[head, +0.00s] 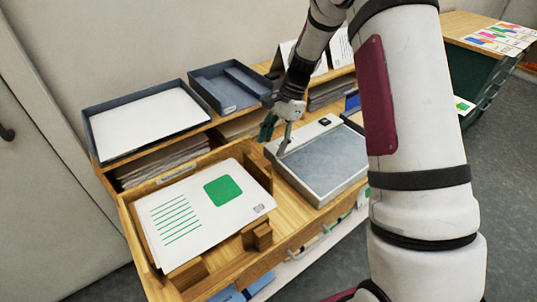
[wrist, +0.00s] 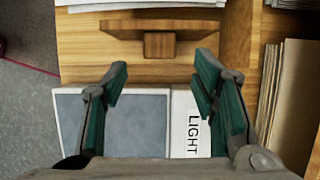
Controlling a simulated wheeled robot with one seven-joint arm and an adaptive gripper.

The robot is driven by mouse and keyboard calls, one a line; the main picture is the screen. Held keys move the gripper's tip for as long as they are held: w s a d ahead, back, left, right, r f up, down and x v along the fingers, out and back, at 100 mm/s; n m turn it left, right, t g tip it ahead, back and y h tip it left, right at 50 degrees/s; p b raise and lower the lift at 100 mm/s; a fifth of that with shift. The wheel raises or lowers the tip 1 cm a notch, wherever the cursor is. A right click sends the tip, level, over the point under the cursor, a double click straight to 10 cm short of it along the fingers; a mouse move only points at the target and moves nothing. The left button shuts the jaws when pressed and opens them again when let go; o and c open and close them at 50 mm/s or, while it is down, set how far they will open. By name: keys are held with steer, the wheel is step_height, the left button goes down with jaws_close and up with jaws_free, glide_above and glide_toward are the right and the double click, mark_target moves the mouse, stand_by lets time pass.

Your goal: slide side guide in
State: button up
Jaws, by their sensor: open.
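The side guide is a brown wooden bar (wrist: 150,28) with a small square block on its near face, seen in the wrist view beside the paper stack (wrist: 140,4). In the head view it appears as the dark wooden piece (head: 260,170) along the right side of the stack (head: 205,212). My gripper (wrist: 161,76) is open and empty, its green-padded fingers spread left and right. The block lies between the finger lines, just beyond the tips in the picture. In the head view my gripper (head: 277,134) hangs near the back left corner of the light pad; contact is not visible.
The grey light pad (head: 325,163) lies right of the wooden tray (head: 130,228); its strip reads LIGHT in the wrist view (wrist: 194,130). Grey-blue trays (head: 150,119) and paper stacks stand behind. Wooden blocks (head: 257,237) sit at the tray's front. Bare wood (wrist: 78,55) shows near the guide.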

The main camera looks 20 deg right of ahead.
mark_target(267, 160)
steer(key=shift+x, duration=2.45)
